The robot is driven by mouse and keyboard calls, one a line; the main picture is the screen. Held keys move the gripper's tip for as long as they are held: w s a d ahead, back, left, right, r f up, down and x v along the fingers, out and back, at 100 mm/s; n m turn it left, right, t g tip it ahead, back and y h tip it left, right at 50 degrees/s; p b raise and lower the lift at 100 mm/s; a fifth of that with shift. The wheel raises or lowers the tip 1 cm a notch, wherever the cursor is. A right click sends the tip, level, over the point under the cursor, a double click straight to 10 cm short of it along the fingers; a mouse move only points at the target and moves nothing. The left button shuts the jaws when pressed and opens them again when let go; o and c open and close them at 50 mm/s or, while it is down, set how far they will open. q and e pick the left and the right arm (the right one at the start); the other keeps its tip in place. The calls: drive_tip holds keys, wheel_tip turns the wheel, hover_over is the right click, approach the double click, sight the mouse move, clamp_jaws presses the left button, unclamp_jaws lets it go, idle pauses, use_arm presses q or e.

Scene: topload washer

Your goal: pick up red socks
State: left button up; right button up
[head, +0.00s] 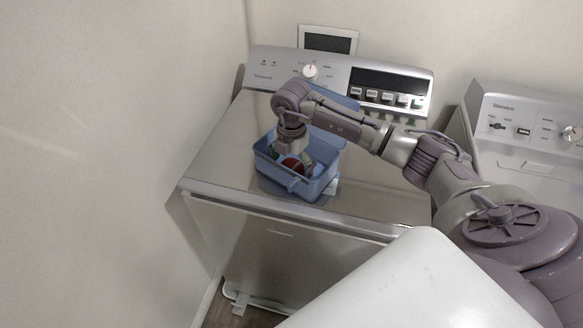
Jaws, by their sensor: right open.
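A red rolled item (291,163), which looks like the red socks, sits inside a blue open container (315,188) on top of the left machine. My right gripper (294,162) points down into the container, right at the red item, and is open. The fingers partly hide the item, so I cannot tell whether they touch it. Something blue shows beside the red item in the container, too small to make out. My left gripper is not in view.
The container stands on the closed lid of the washer (220,155), with a control panel (340,80) behind it. A second machine (520,130) stands at the right. A wall (110,150) bounds the left. The lid is clear left of the container.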

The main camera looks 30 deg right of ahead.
drive_tip(key=c, duration=1.2)
drive_tip(key=shift+r, duration=0.1)
drive_tip(key=shift+c, duration=0.2)
